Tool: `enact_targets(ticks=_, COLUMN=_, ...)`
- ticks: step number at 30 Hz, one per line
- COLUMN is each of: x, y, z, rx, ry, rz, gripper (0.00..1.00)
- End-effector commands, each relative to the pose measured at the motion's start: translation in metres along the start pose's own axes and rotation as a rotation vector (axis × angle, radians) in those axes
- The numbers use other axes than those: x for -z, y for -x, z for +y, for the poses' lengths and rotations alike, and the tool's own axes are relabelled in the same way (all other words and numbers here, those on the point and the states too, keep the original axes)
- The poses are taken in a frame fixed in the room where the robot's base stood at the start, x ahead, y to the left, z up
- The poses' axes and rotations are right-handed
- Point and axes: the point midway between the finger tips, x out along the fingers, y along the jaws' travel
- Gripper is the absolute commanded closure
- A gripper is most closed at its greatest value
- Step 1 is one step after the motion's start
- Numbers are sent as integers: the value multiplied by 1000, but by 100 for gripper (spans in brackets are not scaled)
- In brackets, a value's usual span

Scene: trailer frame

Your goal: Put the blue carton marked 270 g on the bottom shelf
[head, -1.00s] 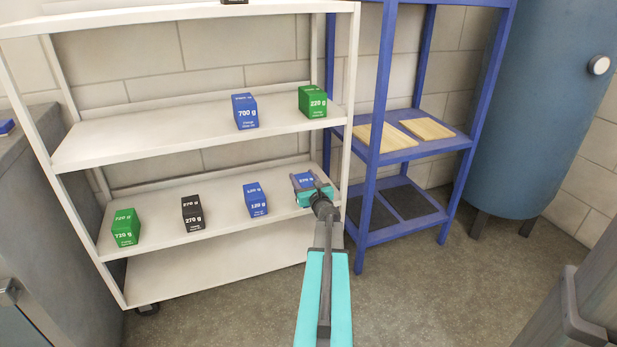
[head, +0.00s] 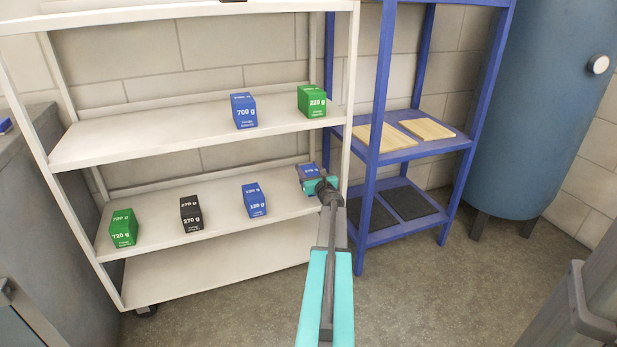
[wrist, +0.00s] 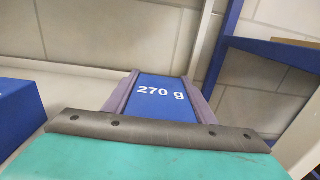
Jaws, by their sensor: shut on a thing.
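The blue carton marked 270 g (head: 307,169) is at the right end of the white rack's third shelf (head: 155,215), partly hidden behind my gripper (head: 313,180). In the wrist view its blue top with "270 g" (wrist: 160,92) sits between the two purple-grey fingers, which are shut on it. The carton looks slightly above the shelf, but the gripper hides its base. The white rack's bottom shelf (head: 210,270) is below it, and its visible part is empty.
On the third shelf stand a blue 120 g carton (head: 253,200), a black 270 g carton (head: 191,214) and a green 720 g carton (head: 123,228). Above are blue 700 g (head: 244,111) and green 220 g (head: 311,102) cartons. A blue rack (head: 372,150) stands close on the right.

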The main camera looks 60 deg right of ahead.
Motion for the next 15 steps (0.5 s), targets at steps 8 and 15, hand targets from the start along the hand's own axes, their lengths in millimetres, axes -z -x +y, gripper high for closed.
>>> enact_targets(ticks=8, x=2, y=0, z=1, rx=-1, ry=0, rz=-1, gripper=79)
enact_targets(ticks=15, x=27, y=0, z=1, rx=-1, ry=0, rz=0, gripper=79)
